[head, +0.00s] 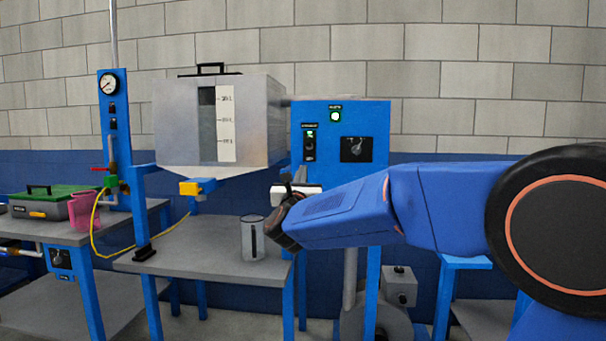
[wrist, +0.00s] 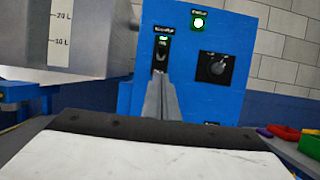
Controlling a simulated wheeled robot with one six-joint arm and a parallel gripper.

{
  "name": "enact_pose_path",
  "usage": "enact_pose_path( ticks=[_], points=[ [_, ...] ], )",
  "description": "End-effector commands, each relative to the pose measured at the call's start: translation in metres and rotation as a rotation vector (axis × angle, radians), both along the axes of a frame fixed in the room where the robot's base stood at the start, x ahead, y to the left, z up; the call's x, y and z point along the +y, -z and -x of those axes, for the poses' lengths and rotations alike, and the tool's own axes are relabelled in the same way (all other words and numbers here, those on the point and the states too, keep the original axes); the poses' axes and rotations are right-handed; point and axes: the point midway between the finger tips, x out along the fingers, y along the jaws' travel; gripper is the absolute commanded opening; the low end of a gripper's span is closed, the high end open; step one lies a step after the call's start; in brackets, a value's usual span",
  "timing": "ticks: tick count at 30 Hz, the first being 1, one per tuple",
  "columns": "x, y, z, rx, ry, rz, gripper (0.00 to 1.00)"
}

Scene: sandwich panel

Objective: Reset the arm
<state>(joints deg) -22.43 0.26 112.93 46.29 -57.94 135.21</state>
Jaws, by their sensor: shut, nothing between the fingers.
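My arm reaches in from the right in the head view, and my gripper (head: 287,181) is in front of the left side of a blue control panel (head: 376,121). In the wrist view my gripper (wrist: 161,88) shows as two grey fingers closed together with nothing between them. They point towards the panel, just below its switch (wrist: 162,50). I cannot tell from the picture whether they touch the panel. The switch has a green-lit part. A green lamp (wrist: 199,22) is lit above, and a dark knob (wrist: 214,66) is to the right.
A grey tank (head: 180,115) with a level scale hangs left of the panel, with a yellow valve (head: 197,187) below. A grey jug (head: 252,238) stands on the table (head: 190,258) near my gripper. A pink jug (head: 83,208) stands on the left bench.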

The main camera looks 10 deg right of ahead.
Motion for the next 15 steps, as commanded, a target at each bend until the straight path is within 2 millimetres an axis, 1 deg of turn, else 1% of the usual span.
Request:
enact_pose_path(
  ticks=[5,8,11,14,15],
  points=[
    [0.000,0.000,0.000,0.002,-0.001,0.004,0.00],
    [-0.002,0.000,0.004,0.031,-0.008,0.052,0.00],
    [-0.004,0.003,0.013,0.103,-0.030,0.180,0.00],
    [-0.005,0.011,0.029,0.207,-0.066,0.387,0.00],
    [-0.005,0.017,0.037,0.250,-0.084,0.483,0.00]
  ],
)
